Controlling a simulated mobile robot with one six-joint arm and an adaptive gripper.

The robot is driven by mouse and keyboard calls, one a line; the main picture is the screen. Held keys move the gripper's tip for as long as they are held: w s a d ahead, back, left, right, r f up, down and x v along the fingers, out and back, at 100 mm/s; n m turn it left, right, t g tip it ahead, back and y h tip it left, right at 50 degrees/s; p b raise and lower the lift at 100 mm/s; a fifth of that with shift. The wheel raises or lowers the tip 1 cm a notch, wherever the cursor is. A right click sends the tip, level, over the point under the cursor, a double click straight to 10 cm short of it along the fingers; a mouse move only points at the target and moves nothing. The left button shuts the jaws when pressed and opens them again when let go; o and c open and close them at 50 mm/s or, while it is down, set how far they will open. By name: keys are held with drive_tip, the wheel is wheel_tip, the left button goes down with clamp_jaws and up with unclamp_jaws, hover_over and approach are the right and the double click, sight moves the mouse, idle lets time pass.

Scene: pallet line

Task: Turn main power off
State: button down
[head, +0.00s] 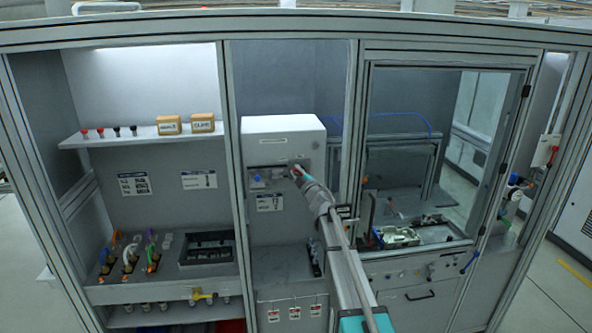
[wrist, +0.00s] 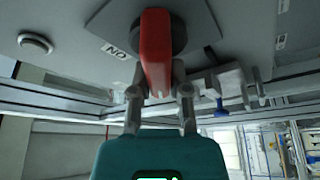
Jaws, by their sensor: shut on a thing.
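The main power switch has a red handle (wrist: 156,58) on a dark round base (wrist: 178,35), set on a square grey plate. In the wrist view the handle stands upright in the picture, beside a label (wrist: 117,51) that reads as ON turned upside down. My gripper (wrist: 161,92) is shut on the red handle, one finger on each side. In the head view my gripper (head: 301,176) is at the right of the grey cabinet's front (head: 284,148), and mostly hides the switch.
A blue part (head: 257,178) sits left of the switch on the same cabinet. A round button (wrist: 35,44) shows in the wrist view. A shelf with boxes (head: 168,125) is at left. A framed window and frame posts stand close at right of my arm.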

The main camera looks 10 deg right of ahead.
drive_tip(key=n, duration=0.2)
drive_tip(key=n+g+p, duration=0.1)
drive_tip(key=n, duration=0.1)
drive_tip(key=shift+a+f+y, duration=0.15)
drive_tip(key=shift+y, duration=0.15)
drive_tip(key=shift+f+n+g+p, duration=0.2)
drive_tip(key=shift+n+g+p, duration=0.2)
drive_tip(key=shift+n, duration=0.4)
drive_tip(key=shift+f+n+g+p, duration=0.2)
drive_tip(key=shift+n+g+p, duration=0.2)
drive_tip(key=shift+n, duration=0.4)
drive_tip(key=c, duration=0.6)
unclamp_jaws()
drive_tip(key=v, duration=1.2)
drive_tip(key=shift+s+a, duration=0.1)
